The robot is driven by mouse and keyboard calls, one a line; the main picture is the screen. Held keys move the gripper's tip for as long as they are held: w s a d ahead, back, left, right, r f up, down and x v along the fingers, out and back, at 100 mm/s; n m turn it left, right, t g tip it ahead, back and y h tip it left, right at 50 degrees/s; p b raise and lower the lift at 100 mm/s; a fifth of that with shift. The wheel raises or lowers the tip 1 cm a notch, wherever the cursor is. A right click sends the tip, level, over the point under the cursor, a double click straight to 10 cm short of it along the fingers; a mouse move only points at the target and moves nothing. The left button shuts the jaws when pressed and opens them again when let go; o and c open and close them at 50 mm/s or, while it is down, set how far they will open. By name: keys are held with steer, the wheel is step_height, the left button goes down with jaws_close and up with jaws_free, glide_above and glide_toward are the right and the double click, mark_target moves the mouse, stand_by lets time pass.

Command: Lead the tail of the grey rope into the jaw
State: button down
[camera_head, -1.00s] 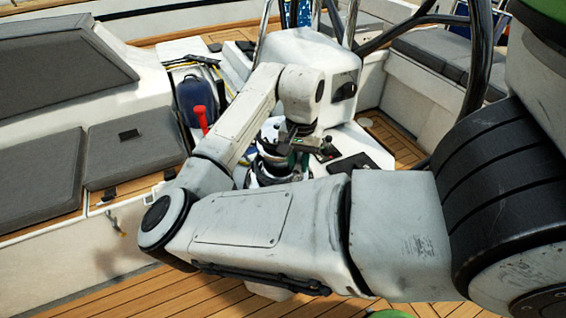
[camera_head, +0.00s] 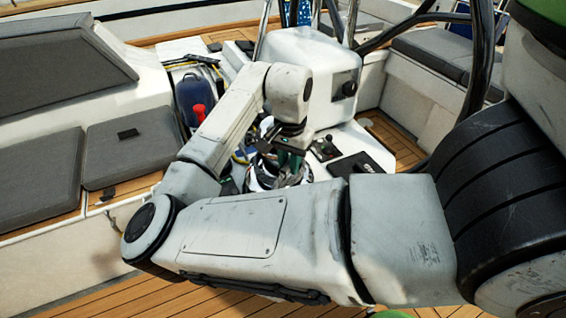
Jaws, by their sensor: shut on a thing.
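My gripper (camera_head: 291,158) points down over the winch (camera_head: 262,180), in the middle of the head view. Its greenish fingers are small and partly dark in the picture. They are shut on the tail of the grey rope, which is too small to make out. The winch shows as a dark and pale drum, partly covered by my gripper and my forearm. The jaw at the winch's top is hidden or too small to make out, so I cannot tell how the rope lies to it.
A white pedestal (camera_head: 318,80) with a black knob stands just behind my gripper. A small black lever (camera_head: 326,146) is to the right. A blue bag (camera_head: 190,95) and a red handle (camera_head: 199,112) are to the left. Grey cushions (camera_head: 132,145) line the left bench.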

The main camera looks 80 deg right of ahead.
steer(key=shift+w, duration=0.1)
steer(key=w+m, duration=0.1)
steer(key=w+a+m+b, duration=0.1)
steer(key=shift+w+m, duration=0.1)
steer(key=shift+m, duration=0.2)
steer(key=shift+w, duration=0.1)
steer(key=shift+w+a+m+b, duration=0.15)
steer(key=shift+w+m+b, duration=0.4)
steer(key=shift+w+m, duration=0.7)
